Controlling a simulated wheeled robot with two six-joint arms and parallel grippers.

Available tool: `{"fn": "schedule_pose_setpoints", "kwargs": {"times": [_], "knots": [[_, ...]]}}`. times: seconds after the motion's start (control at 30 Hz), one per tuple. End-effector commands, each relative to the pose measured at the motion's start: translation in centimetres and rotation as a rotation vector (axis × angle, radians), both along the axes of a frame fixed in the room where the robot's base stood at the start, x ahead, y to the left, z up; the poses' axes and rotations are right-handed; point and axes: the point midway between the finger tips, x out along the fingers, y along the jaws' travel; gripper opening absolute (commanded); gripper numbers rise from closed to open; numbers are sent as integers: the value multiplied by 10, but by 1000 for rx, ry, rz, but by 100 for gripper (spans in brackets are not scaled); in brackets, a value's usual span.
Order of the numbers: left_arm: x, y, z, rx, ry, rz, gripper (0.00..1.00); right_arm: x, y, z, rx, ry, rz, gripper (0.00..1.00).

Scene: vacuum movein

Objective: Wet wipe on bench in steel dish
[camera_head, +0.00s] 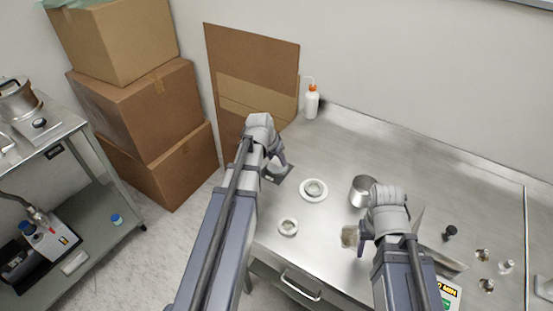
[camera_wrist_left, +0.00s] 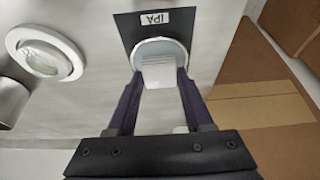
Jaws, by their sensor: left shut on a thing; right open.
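My left gripper (camera_head: 276,162) is at the left end of the bench. In the left wrist view its two fingers (camera_wrist_left: 161,82) are shut on a small white folded block, apparently the wipe (camera_wrist_left: 158,72). Just behind it is a pale rounded dish-like thing (camera_wrist_left: 158,46), partly hidden by the wipe. I cannot tell whether the wipe touches it. Both are over a black mat (camera_wrist_left: 127,27) labelled IPA. My right gripper (camera_head: 372,245) is open over the bench, beside a brownish translucent square (camera_head: 349,236); its arm hides part of the bench.
The steel bench (camera_head: 330,140) carries a steel cup (camera_head: 361,190), a white ring with a clear centre (camera_head: 314,190), a smaller white ring (camera_head: 288,227) and several small parts at right. An orange-capped bottle (camera_head: 311,101) stands behind. Cardboard boxes (camera_head: 140,95) stand left.

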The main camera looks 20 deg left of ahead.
Motion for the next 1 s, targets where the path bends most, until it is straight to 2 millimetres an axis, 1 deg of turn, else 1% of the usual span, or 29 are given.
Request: {"fn": "schedule_pose_setpoints", "kwargs": {"times": [0.47,1.0], "knots": [[0,0,0,0,0,0,7,0,0,0,0,0,0,50],[0,0,-5,0,0,0,7,0,0,-5,0,0,0,50]]}}
